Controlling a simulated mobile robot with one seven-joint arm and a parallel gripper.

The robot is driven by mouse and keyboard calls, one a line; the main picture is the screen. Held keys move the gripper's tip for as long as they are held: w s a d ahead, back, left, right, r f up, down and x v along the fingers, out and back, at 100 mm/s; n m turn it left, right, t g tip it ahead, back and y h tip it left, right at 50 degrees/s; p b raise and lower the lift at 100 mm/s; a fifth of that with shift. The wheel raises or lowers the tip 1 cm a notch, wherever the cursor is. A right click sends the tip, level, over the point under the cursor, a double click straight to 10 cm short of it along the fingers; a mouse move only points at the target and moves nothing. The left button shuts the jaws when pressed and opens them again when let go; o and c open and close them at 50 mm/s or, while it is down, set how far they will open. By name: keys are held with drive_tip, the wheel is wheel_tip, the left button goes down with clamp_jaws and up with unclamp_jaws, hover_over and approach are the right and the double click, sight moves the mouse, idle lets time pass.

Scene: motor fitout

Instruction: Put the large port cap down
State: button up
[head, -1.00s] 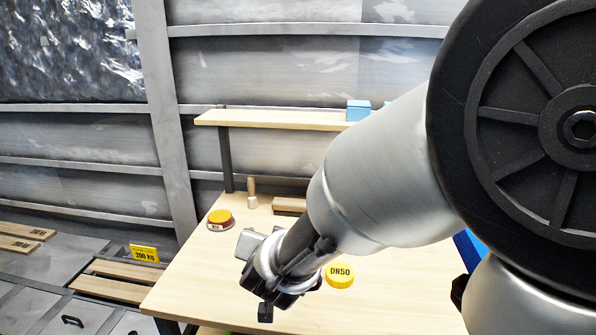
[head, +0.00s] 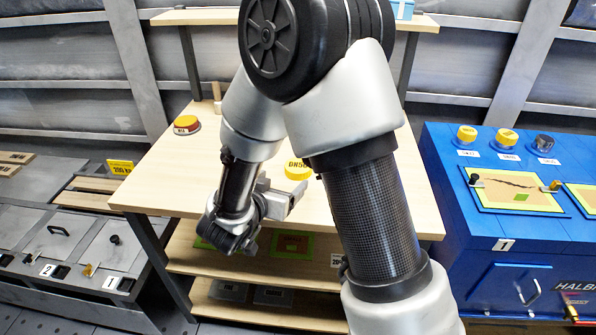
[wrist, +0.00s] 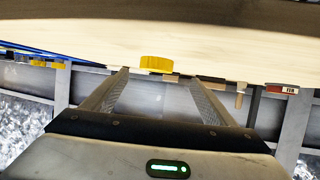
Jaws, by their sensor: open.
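A yellow cap marked DN50 (head: 298,170), which I take to be the large port cap, rests on the wooden worktable (head: 165,185), just left of my arm. It also shows in the wrist view (wrist: 156,64), beyond the fingers and touching neither. My gripper (head: 290,200) is open and empty, at the table's front edge, in front of the cap. In the wrist view its two fingers (wrist: 160,78) are spread apart with nothing between them.
A red and yellow button (head: 186,124) stands at the table's back left. Shelves (head: 190,260) lie below the tabletop. A grey drawer bench (head: 60,235) stands left.

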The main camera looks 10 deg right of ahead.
sight(296, 169)
drive_tip(key=x, duration=0.4)
drive_tip(key=shift+b, duration=0.3)
drive_tip(key=x, duration=0.1)
drive_tip(key=b+x, duration=0.1)
drive_tip(key=x, duration=0.2)
drive_tip(key=shift+w+d+r+b, duration=0.1)
drive_tip(key=shift+d+r+b, duration=0.2)
drive_tip(key=shift+d, duration=0.2)
drive_tip(key=shift+w+d+f, duration=0.15)
drive_tip(key=shift+w+d, duration=0.05)
drive_tip(key=shift+w, duration=0.25)
drive_tip(key=c, duration=1.2)
